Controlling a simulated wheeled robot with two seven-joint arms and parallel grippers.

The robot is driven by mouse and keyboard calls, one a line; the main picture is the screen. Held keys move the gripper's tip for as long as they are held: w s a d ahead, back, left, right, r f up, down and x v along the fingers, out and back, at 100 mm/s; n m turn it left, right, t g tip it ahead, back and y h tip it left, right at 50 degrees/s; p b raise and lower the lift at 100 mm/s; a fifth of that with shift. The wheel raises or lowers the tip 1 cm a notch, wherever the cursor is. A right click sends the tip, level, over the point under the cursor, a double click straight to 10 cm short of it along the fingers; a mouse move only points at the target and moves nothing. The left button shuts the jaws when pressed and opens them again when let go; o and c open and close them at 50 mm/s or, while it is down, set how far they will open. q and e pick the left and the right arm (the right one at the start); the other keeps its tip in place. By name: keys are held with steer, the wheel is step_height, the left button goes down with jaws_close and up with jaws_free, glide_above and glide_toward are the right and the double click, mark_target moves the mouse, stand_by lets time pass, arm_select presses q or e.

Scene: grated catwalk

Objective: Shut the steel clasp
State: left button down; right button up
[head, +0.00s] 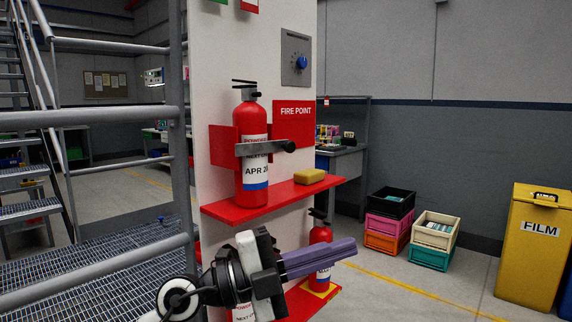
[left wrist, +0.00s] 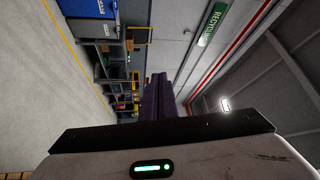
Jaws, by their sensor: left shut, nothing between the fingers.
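The steel clasp (head: 264,147) is a grey band with a dark round knob at its right end. It lies across the front of a red fire extinguisher (head: 256,185), which stands upright on a red shelf (head: 240,209) against a white pillar. Whether the clasp is latched cannot be told from here. My left gripper (head: 350,247) is below and to the right of the clasp, apart from it, with its purple-grey fingers together, pointing right. The fingers also show in the left wrist view (left wrist: 158,98), closed and empty. My right gripper is not in view.
A yellow sponge-like block (head: 309,176) sits on the shelf's right part. Another extinguisher (head: 320,234) stands lower, partly behind my gripper. Grey railings (head: 110,112) run along the left. Stacked crates (head: 390,209) and a yellow FILM bin (head: 535,247) stand right, with clear floor before them.

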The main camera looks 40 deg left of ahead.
mark_target(286, 151)
arm_select(q)
steer(key=w+a+r+n+t+y+p, duration=0.1)
steer(key=a+r+n+y, duration=0.1)
steer(key=a+r+y, duration=0.5)
steer(key=w+a+r+n+t+y, duration=0.15)
steer(key=a+r+y, duration=0.3)
steer(key=a, duration=0.45)
steer(key=shift+n, duration=0.25)
steer(key=w+a+p, duration=0.1)
steer(key=w, duration=0.2)
steer(key=w+p, duration=0.1)
steer(key=w, duration=0.2)
steer(key=w+a+p, duration=0.1)
steer(key=w, duration=0.3)
steer(key=shift+a+r, duration=0.25)
steer(key=shift+a, duration=0.1)
steer(key=shift+w+a, duration=0.15)
steer(key=shift+a, duration=0.1)
